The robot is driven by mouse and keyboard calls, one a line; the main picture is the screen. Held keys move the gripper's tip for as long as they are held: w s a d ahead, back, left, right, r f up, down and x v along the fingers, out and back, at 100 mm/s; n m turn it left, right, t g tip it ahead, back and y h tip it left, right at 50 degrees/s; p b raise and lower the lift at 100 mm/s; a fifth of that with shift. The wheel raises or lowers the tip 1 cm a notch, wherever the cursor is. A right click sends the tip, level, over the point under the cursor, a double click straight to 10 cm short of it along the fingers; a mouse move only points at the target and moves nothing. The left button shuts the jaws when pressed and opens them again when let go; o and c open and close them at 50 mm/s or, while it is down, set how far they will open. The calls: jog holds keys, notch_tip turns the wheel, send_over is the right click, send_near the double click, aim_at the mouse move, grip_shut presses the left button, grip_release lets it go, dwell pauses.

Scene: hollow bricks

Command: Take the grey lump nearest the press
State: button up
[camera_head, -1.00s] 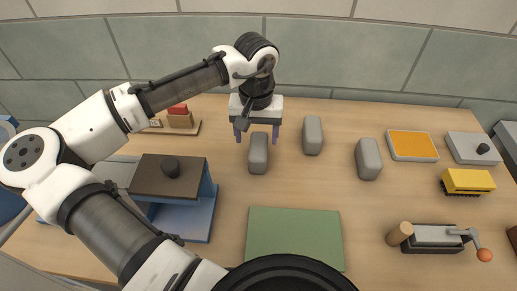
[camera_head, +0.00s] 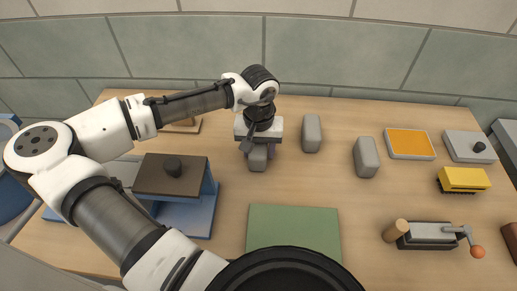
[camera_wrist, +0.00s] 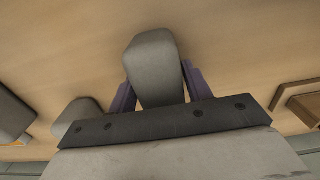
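Three grey lumps stand on the table. The one nearest the press (camera_head: 178,182), a blue frame with a brown top and dark knob, is the left lump (camera_head: 258,163). My gripper (camera_head: 259,151) is down over this lump from behind, with its purple fingers close against the two sides. The lump appears to rest on the table. The other lumps are the middle one (camera_head: 312,133) and the right one (camera_head: 366,157).
A green mat (camera_head: 293,230) lies in front. An orange-topped tray (camera_head: 410,144), a grey block with a knob (camera_head: 470,147), a yellow brush (camera_head: 463,179) and a cranked device (camera_head: 430,235) stand to the right. A tiled wall (camera_head: 330,45) closes the back.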

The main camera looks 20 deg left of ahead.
jog(key=c, duration=1)
jog(key=shift+o, duration=0.2)
jog(key=shift+r, duration=0.15)
